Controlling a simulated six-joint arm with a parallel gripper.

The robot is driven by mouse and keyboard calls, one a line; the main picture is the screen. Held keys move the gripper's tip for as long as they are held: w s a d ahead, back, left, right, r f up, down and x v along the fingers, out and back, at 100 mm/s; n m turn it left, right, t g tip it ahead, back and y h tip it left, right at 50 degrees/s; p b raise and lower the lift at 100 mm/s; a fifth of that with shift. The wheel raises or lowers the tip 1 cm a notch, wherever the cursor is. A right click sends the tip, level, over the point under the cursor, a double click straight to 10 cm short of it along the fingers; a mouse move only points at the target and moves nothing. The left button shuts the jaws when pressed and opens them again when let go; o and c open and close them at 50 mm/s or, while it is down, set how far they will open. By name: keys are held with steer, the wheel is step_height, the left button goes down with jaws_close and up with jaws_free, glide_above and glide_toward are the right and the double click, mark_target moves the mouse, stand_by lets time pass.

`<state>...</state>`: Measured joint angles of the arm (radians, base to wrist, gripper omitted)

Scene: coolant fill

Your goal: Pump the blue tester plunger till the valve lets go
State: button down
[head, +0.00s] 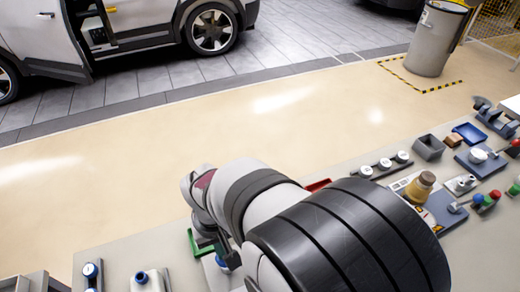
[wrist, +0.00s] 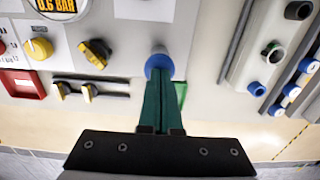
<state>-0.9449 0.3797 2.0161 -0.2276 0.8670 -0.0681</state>
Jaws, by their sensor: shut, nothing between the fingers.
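The blue plunger knob (wrist: 158,63) shows at the top centre of the wrist view, on a light grey panel. My gripper (wrist: 158,82) has its dark green fingers shut together, with nothing between them. Their tips are at the knob and overlap it; I cannot tell whether they touch it. In the head view my wrist hides most of the tester, and a bit of blue (head: 222,262) shows beside my fingers. The tester's display (wrist: 40,22) at the upper left of the wrist view reads 0.6 BAR. The valve cannot be made out for sure.
Yellow knobs (wrist: 95,53) and a red tray (wrist: 22,84) lie left of the plunger. A green tray (head: 193,246) is close beside my fingers. Grey blocks with blue caps stand to the right in the wrist view. Tools and fittings crowd the bench's right end.

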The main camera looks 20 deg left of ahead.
steer(key=shift+f, duration=1.4)
steer(key=shift+d, duration=0.1)
step_height(320, 180, up, 14)
steer(key=shift+r, duration=0.25)
stand_by(0.6)
step_height(320, 180, down, 12)
steer(key=shift+r, duration=0.2)
stand_by(0.7)
